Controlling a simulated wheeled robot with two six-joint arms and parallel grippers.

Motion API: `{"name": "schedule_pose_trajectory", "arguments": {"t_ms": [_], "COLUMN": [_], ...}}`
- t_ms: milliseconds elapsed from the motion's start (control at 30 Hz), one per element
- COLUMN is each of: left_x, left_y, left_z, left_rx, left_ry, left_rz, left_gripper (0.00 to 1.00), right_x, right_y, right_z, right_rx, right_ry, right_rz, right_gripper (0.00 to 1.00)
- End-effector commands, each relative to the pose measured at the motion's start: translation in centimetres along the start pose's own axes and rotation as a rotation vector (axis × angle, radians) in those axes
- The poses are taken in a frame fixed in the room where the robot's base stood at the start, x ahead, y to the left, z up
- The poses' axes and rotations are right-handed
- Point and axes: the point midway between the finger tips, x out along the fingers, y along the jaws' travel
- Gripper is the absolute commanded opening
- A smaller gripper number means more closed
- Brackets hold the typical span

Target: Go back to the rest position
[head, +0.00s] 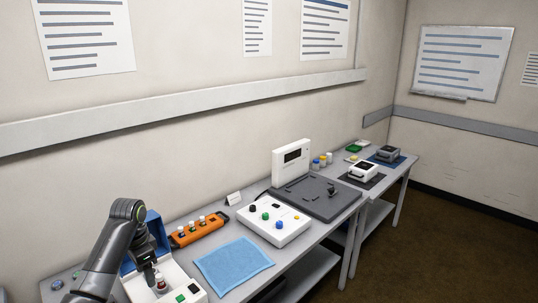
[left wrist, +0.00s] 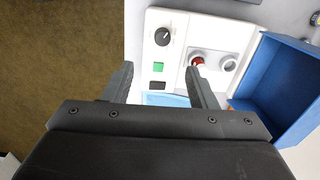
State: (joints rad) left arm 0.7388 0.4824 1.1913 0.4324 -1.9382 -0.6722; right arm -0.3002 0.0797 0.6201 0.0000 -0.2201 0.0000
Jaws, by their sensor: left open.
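My left gripper (head: 152,277) is at the lower left of the head view, low over a white instrument (head: 182,276) with an open blue lid (head: 154,226). In the left wrist view its two fingers (left wrist: 160,82) are apart, with nothing held between them. A small vial with dark red content (head: 161,283) sits upright in the instrument, close to the fingertips. The red also shows in the left wrist view (left wrist: 197,62), beside the right finger. I cannot tell whether the finger touches it. My right gripper is in neither view.
An orange rack (head: 197,232) with several vials and a blue mat (head: 232,266) lie beside the instrument. A white control box (head: 274,225) with knobs stands farther right. Beyond it are a dark grey plate (head: 330,203) and a white display unit (head: 291,163). The brown floor is clear at right.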

Motion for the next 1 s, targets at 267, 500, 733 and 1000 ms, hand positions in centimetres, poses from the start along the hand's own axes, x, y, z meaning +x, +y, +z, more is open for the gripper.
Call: {"name": "schedule_pose_trajectory", "arguments": {"t_ms": [267,500,733,1000], "left_x": [8.9,13.3,14.0,11.9], "left_y": [7.0,14.3,21.2,26.4], "left_z": [4.7,10.1,15.8,20.8], "left_rx": [-0.101,-0.233,-0.397,-0.569], "left_ry": [0.012,0.069,0.141,0.209], "left_rz": [-0.068,-0.117,-0.155,-0.195], "left_gripper": [0.52,0.52,0.52,0.52], "right_x": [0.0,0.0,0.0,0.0], "right_y": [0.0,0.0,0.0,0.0], "right_z": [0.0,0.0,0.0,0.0], "right_rx": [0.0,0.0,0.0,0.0], "right_ry": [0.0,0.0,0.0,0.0], "right_rz": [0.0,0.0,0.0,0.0], "right_gripper": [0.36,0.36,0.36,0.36]}}
